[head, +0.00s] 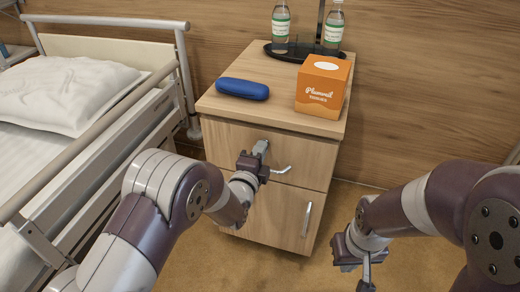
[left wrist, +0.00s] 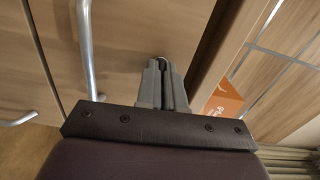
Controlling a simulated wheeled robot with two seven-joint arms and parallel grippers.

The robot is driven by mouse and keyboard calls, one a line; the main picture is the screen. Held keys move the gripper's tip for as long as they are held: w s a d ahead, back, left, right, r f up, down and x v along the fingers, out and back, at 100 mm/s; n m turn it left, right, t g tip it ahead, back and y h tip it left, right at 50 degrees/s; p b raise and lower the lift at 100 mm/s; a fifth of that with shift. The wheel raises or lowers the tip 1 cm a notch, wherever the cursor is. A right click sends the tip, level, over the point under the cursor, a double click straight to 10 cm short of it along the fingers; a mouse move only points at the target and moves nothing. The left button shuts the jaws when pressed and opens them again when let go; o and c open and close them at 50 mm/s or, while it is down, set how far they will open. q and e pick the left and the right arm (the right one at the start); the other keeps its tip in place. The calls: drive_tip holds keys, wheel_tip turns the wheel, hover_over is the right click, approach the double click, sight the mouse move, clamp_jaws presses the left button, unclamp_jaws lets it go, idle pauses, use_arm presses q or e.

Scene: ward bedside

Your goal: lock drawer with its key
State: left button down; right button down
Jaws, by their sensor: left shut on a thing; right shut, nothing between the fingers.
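The bedside cabinet's top drawer (head: 215,142) looks shut, with its bar handle (head: 282,170) just right of my left gripper. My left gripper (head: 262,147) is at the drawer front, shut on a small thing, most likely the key. In the left wrist view, the closed fingers (left wrist: 165,82) point at the wood, and a small round metal rim (left wrist: 160,59) shows at their tips. I cannot tell whether this is the key or the lock; the fingers hide the rest. My right gripper (head: 366,277) is shut and empty, low at the right, away from the cabinet.
On the cabinet top (head: 226,108) are a blue case (head: 242,89), an orange tissue box (head: 323,86) and a dark tray (head: 270,50) with two bottles. A lower door handle (head: 307,219) juts out. A railed bed (head: 100,118) stands left. Floor at right is clear.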

use_arm(q)
drive_tip(key=shift+m, duration=0.4)
drive_tip(key=c, duration=1.3)
unclamp_jaws()
drive_tip(key=shift+o, duration=0.2)
